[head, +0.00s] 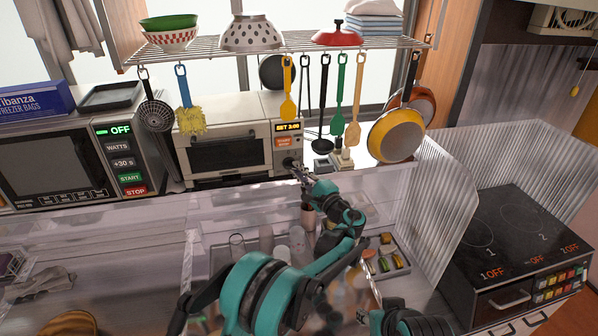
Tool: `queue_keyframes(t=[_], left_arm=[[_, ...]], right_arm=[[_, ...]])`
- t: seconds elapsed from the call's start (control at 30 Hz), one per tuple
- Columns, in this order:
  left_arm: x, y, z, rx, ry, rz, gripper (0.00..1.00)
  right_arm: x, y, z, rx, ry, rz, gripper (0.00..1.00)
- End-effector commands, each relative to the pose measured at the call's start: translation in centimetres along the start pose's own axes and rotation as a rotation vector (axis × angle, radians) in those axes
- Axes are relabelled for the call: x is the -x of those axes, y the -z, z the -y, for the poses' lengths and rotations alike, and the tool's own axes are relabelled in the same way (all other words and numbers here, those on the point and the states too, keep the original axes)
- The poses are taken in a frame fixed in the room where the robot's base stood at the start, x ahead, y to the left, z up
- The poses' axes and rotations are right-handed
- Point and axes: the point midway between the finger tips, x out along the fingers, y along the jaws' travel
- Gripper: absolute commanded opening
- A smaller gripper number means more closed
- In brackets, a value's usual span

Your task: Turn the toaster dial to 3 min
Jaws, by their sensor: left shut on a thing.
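The toaster (223,157) is a cream oven with a dark glass door, standing on the back counter. Its small display (288,127) reads "SET 3:00" in yellow, with an orange label below it. The dial (287,162) is low on the right of the toaster's front, mostly hidden by my left gripper. My left gripper (294,168) is shut on the dial, with its arm reaching up from the bottom middle. The dial's pointer cannot be made out. Part of my right arm shows at the bottom edge, but its gripper is not seen.
A microwave (70,160) showing "OFF" stands left of the toaster. Utensils hang from a wire rack (205,48) above, close to the toaster. A clear ribbed panel (432,200) and a stove (515,240) are at the right. Glasses (297,240) stand below the arm.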

Motion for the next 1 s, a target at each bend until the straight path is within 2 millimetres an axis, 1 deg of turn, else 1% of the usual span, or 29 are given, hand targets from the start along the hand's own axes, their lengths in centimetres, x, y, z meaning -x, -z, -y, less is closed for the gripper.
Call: queue_keyframes(t=[0.23, 0.3, 0.33, 0.67, 0.77, 1.0], left_arm=[[-0.1, 0.0, 0.1, 0.0, 0.001, 0.0, 0.0], [-0.1, 0.0, 0.1, 0.0, 0.001, 0.0, 0.22], [-0.1, 0.0, 0.1, 0.0, 0.001, 0.0, 0.3], [0.2, 0.0, 0.0, 0.001, 0.0, -0.001, 0.3], [1.2, 0.1, 0.1, 0.001, 0.001, -0.002, 0.3], [5.3, 0.1, 0.0, 0.001, 0.001, -0.003, 0.3]], right_arm=[[0.0, 0.0, 0.0, 0.0, 0.0, 0.0, 0.4], [0.0, 0.0, 0.0, 0.0, 0.0, 0.0, 0.4], [0.0, 0.0, 0.0, 0.0, 0.0, 0.0, 0.4], [0.0, 0.0, 0.0, 0.0, 0.0, 0.0, 0.4], [0.0, 0.0, 0.0, 0.0, 0.0, 0.0, 0.4], [0.0, 0.0, 0.0, 0.0, 0.0, 0.0, 0.4]])
